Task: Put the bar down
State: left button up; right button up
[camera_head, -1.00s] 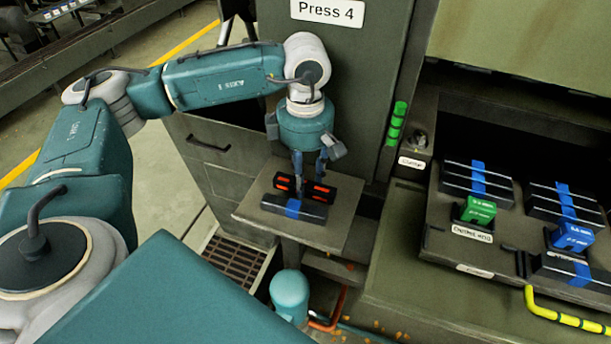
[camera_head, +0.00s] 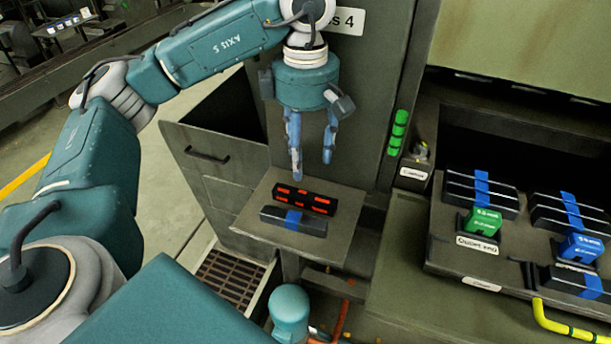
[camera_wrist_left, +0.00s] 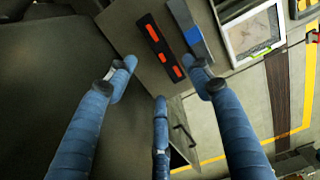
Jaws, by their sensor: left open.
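A black bar with orange-red marks (camera_head: 305,198) lies on a small grey shelf (camera_head: 330,248) below the Press 4 sign. A second dark bar with a blue band (camera_head: 293,220) lies parallel, just in front of it. My left gripper (camera_head: 312,168) hangs above the shelf with its fingers spread and nothing between them. Its tips are above and behind the orange-marked bar, apart from it. In the left wrist view the orange-marked bar (camera_wrist_left: 160,47) and the blue-banded bar (camera_wrist_left: 189,31) lie beyond the spread fingers. My right gripper is not in view.
The press panel (camera_head: 345,110) rises right behind the gripper. At the right, a tray (camera_head: 440,255) holds several blue-banded bars and green and blue blocks. A floor grate (camera_head: 228,278) lies below.

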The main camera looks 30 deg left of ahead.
pick_arm(q)
notch_tip(320, 180, up, 2)
jog(key=shift+r, duration=0.2)
notch_tip(320, 180, up, 14)
jog(key=p, duration=1.3)
jog(key=shift+p, duration=0.4)
